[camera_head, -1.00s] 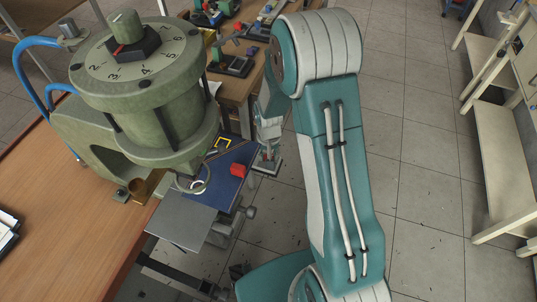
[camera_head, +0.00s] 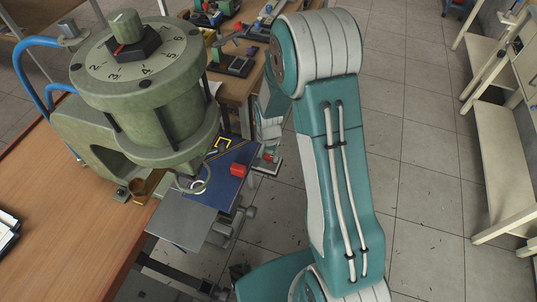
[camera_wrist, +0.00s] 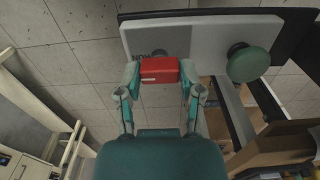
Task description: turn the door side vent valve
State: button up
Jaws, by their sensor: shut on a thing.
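In the wrist view, my gripper (camera_wrist: 160,72) has its two fingers at the two ends of a red block-shaped handle (camera_wrist: 160,68) and is shut on it. The handle lies in front of a light grey plate (camera_wrist: 210,35) with dark lettering partly hidden behind it. I take the handle to be the vent valve's; its base is hidden.
A green round knob (camera_wrist: 249,64) stands on the same plate, right of my gripper. In the head view, a large green numbered dial unit (camera_head: 145,80) stands on the wooden table (camera_head: 70,220) at left. A blue board (camera_head: 225,185) carries a red cube (camera_head: 238,170).

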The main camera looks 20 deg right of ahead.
aim_at(268, 155)
jog(key=shift+w, duration=0.2)
jog(key=o, duration=1.1)
jog(key=shift+o, duration=0.2)
jog(key=shift+s, duration=0.1)
jog(key=shift+r, duration=0.1)
notch_tip(268, 155, up, 7)
jog(key=shift+a+r, duration=0.1)
